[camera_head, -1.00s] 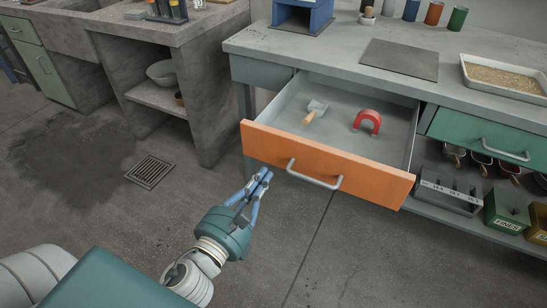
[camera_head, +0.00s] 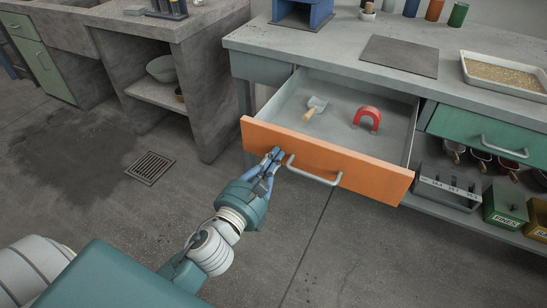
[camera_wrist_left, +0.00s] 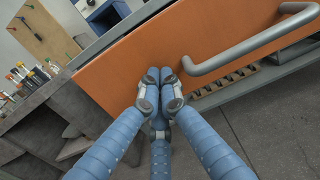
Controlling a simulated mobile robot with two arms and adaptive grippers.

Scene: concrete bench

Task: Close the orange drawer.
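The orange drawer (camera_head: 331,166) stands pulled out of the bench, with a grey bar handle (camera_head: 314,171) on its front. In the left wrist view the orange front (camera_wrist_left: 200,48) fills the upper middle and the handle (camera_wrist_left: 250,45) is at the right. My left gripper (camera_head: 277,152) is at the left part of the front, just left of the handle. Its blue fingertips (camera_wrist_left: 159,76) are together with nothing between them. They are at or very near the orange face; I cannot tell whether they touch. My right gripper is not in view.
A small scoop (camera_head: 314,109) and a red magnet (camera_head: 367,118) lie in the drawer. A green drawer (camera_head: 489,138) is closed at the right. Bins and a rack (camera_head: 447,187) stand on the shelf below. The floor in front is clear.

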